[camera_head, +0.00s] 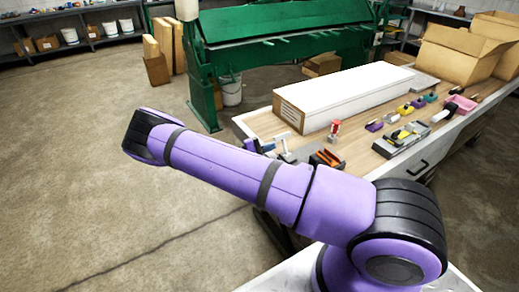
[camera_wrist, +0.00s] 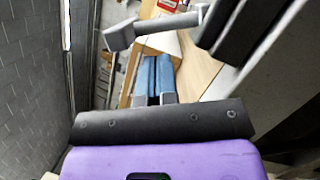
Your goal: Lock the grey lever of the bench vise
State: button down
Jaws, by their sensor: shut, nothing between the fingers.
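In the wrist view, the grey lever (camera_wrist: 160,26) of the bench vise runs across the top, with a blocky end at its left. Its right end meets the vise's dark grey body (camera_wrist: 232,24). My gripper (camera_wrist: 153,62) shows below the lever, its blue fingers together and empty. A gap shows in the picture between the fingertips and the lever; I cannot tell the depth between them. In the head view, a small grey T-shaped piece (camera_head: 286,148), apparently part of the vise, shows at the bench's near left end, partly behind my purple arm.
The wooden bench (camera_head: 356,151) holds a long white box (camera_head: 345,95), a red-and-white can (camera_head: 334,130), an orange-and-dark tray (camera_head: 327,159) and several small coloured items. A green machine (camera_head: 285,45) stands behind. Open floor (camera_head: 70,150) lies to the left.

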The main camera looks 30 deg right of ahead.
aim_at(285, 150)
jog(key=shift+s+d+r, duration=0.45)
jog(key=shift+s+d, duration=0.05)
jog(key=shift+s, duration=0.2)
jog(key=shift+s+r+m+y, duration=0.2)
jog(key=shift+s+r+m, duration=0.05)
jog(key=shift+m, duration=0.4)
jog(key=shift+s+r+m+y, duration=0.2)
jog(key=shift+m, duration=0.45)
jog(key=shift+s, duration=0.1)
jog(key=m, duration=0.1)
jog(key=s+r+m+y, duration=0.1)
jog(key=m, duration=0.1)
jog(key=shift+s, duration=0.1)
jog(key=s+m, duration=0.1)
jog(key=m, duration=0.2)
jog(key=shift+s+d+r+y, duration=0.1)
jog(key=shift+s+r+y, duration=0.1)
jog(key=shift+s+y, duration=0.2)
jog(key=shift+s+m+t+y, duration=0.4)
jog(key=shift+s+m, duration=0.4)
jog(key=shift+m, duration=0.6)
jog(key=shift+s+f+m, duration=0.1)
jog(key=shift+s+m, duration=0.05)
jog(key=shift+m, duration=0.15)
